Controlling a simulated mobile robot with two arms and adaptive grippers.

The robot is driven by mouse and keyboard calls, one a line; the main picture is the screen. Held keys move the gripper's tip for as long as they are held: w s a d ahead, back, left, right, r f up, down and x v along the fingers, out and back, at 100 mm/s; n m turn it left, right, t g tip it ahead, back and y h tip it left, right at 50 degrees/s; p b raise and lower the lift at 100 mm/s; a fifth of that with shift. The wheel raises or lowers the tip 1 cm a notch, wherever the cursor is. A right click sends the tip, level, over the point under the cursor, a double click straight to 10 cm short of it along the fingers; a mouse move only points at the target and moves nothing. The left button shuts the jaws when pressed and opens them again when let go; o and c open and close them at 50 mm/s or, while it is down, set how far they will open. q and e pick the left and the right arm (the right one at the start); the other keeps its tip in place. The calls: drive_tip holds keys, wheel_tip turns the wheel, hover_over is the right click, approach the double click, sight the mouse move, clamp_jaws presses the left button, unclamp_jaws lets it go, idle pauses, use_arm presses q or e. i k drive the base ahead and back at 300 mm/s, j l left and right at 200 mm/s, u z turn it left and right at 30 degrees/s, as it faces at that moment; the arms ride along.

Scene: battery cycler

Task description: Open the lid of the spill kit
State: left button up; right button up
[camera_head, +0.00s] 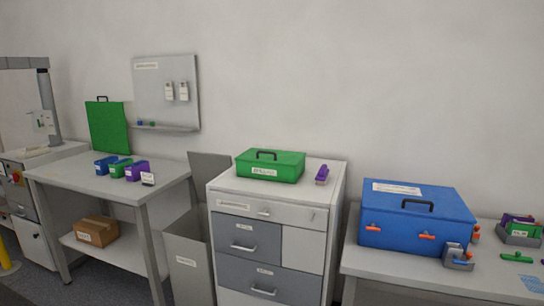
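A green box (270,166) with a black handle and a white label on its front sits on top of the drawer cabinet; its lid is shut. A larger blue box (414,217) with a black handle on its lid, orange latches and a white label on top sits on the right table; its lid is also shut. The labels are too small to read, so I cannot tell which one is the spill kit. Neither of my grippers is in view.
A purple object (322,174) lies beside the green box on the cabinet (220,184). A grey clamp-like object (457,257) stands before the blue box. The left workbench (70,183) holds small coloured bins (121,168). A brown carton (96,231) sits on its shelf.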

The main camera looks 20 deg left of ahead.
sight(284, 158)
drive_tip(key=i+l, duration=0.25)
drive_tip(key=i, duration=0.15)
drive_tip(key=i+l, duration=0.25)
drive_tip(key=i, duration=0.15)
